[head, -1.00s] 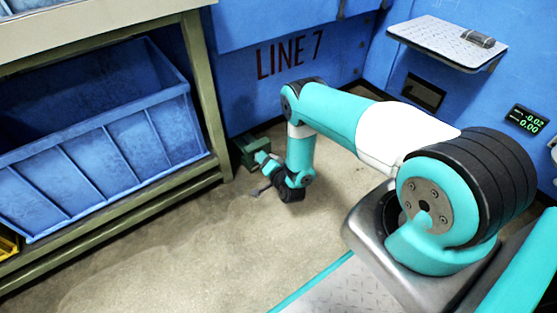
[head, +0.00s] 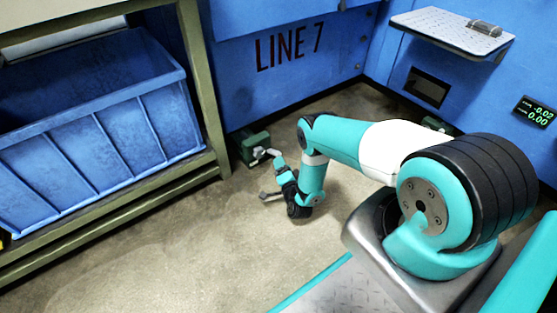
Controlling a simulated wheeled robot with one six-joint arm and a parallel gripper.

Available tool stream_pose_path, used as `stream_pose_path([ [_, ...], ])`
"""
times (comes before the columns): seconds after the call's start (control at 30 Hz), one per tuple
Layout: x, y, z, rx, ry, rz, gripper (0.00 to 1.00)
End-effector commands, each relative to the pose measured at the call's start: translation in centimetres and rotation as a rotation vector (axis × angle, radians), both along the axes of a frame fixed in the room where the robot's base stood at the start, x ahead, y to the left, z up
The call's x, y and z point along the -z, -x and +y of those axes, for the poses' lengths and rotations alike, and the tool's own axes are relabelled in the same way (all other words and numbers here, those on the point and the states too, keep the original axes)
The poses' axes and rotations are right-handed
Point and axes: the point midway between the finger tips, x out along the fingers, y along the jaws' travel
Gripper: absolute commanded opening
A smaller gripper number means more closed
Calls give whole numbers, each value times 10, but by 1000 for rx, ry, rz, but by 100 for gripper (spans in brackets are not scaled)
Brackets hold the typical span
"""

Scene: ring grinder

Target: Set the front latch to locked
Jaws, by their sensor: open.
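No part is marked as the front latch, and I cannot tell for certain which one it is or how it is set. A small dark green box (head: 254,148) sits low at the foot of the blue machine, with a small pale piece at its right side that may be a lever. My gripper (head: 265,196) is small and grey, low over the floor, in front of the green box and apart from it. It is open, and I see nothing held in it. My wrist covers part of the floor behind it.
A blue bin (head: 95,125) stands on a green-framed rack (head: 205,95) at the left. A metal shelf (head: 440,35) juts from the blue wall at upper right, above a dark slot (head: 427,88) and a small display (head: 534,112). The concrete floor (head: 190,240) in front is clear.

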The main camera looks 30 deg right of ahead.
Motion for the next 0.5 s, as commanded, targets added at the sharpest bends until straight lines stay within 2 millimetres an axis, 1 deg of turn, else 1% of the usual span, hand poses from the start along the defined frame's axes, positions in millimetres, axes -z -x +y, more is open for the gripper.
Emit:
stream_pose_path([
  [0.03,6,-12,-5,2,1,-5,55],
  [0.07,8,-17,-7,2,0,-3,55],
  [0.17,7,-36,-13,0,0,-5,55],
  [0.3,7,-49,-17,1,-1,0,55],
  [0.5,3,-59,-20,0,0,0,55],
])
